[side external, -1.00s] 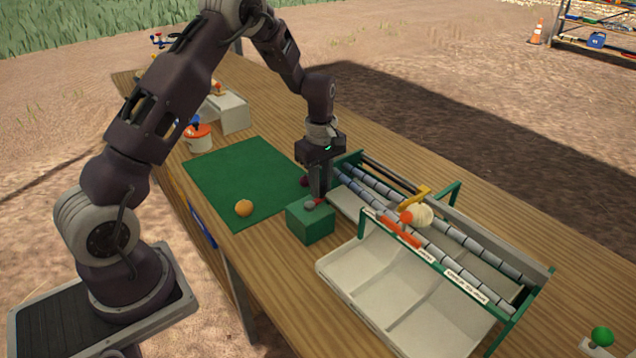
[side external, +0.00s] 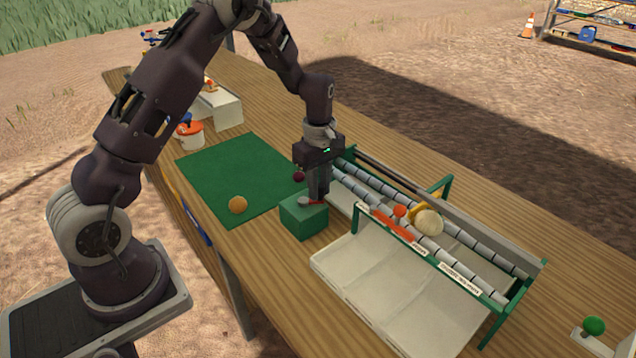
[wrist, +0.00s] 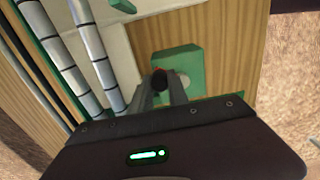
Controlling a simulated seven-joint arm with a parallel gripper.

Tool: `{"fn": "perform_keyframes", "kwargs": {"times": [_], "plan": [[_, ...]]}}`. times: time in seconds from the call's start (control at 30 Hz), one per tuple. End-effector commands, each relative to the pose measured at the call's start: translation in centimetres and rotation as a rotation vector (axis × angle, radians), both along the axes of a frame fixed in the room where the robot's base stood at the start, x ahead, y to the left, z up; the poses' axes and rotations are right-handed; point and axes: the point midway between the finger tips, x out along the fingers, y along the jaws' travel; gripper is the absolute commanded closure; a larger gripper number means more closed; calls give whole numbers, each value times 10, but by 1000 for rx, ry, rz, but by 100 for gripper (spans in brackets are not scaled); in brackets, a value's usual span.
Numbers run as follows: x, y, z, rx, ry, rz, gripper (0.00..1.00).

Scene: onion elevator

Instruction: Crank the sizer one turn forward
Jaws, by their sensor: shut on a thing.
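The sizer is a green-framed bed of grey rollers (side external: 470,275) on the wooden table. A green crank box (side external: 303,218) stands at its near left end, with a grey hub and a short red crank arm (side external: 311,202) on top. My gripper (side external: 318,197) points down over the box and is shut on the crank's handle.
A pale sloped tray (side external: 385,300) with divisions lies in front of the rollers. An orange ball (side external: 237,205) and a dark red one (side external: 298,176) are on or near the green mat (side external: 225,170). A green knob (side external: 594,326) stands at the right. The mat's middle is clear.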

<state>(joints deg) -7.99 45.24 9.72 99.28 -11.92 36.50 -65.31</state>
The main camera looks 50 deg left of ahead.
Motion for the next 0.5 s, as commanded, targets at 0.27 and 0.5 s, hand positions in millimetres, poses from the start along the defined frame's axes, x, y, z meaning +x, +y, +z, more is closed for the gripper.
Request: {"fn": "perform_keyframes", "kwargs": {"times": [0.27, 0.5], "plan": [[-6, 4, -2, 6, 15, 5, 100], [-14, -3, -2, 6, 15, 5, 100]]}}
